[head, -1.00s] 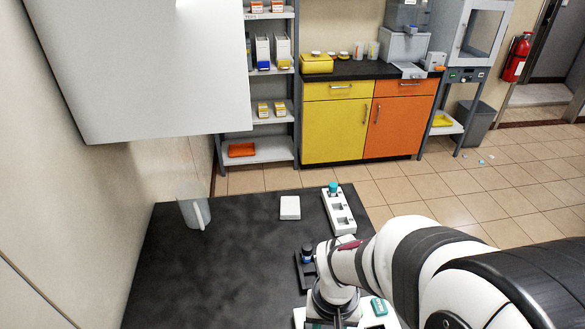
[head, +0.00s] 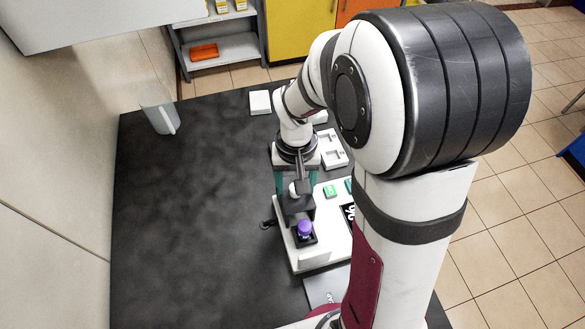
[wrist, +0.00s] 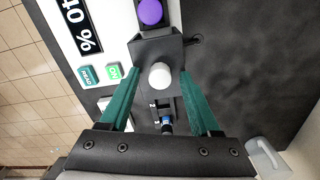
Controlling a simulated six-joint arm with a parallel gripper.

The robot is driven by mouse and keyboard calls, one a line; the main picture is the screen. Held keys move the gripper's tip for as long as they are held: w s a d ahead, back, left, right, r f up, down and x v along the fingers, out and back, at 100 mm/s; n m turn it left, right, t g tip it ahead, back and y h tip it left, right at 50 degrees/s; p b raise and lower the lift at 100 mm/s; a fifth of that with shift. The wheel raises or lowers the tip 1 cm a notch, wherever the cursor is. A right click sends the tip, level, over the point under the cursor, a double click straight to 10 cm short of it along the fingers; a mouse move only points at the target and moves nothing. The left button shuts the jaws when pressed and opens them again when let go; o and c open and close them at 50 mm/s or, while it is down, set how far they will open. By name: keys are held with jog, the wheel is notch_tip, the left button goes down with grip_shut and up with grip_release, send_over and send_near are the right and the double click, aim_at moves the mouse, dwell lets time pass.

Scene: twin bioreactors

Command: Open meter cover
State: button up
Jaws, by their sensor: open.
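The meter is a white device (head: 310,258) on the dark bench, with a display reading a % value (wrist: 85,28), a green button (wrist: 113,72) and a teal button (wrist: 88,76). Its dark grey cover (wrist: 150,48) carries a round white knob (wrist: 160,76). A purple-capped item (wrist: 150,12) sits beside the cover; it also shows in the head view (head: 305,227). My gripper (wrist: 160,72) is open, its teal fingers on either side of the knob; I cannot tell whether they touch it. In the head view my gripper (head: 297,190) is over the cover.
A blue-capped item (wrist: 166,122) stands in a dark holder behind the cover. A white slotted rack (head: 333,150) is partly hidden by my arm. A white box (head: 260,102) and a jug (head: 160,112) stand farther back. The bench's left is clear.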

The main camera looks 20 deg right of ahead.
notch_tip(320, 180, up, 16)
dwell(0.4)
jog(key=shift+s+f, duration=0.1)
jog(key=s+a+f+m+y, duration=0.1)
jog(key=s+a+f, duration=0.1)
jog(key=s, duration=0.6)
jog(key=s+a+f+m, duration=0.1)
jog(key=s+a+f, duration=0.1)
jog(key=s, duration=0.7)
jog(key=shift+s+f+m+y, duration=0.3)
jog(key=shift+f+y, duration=0.1)
jog(key=shift+f, duration=0.5)
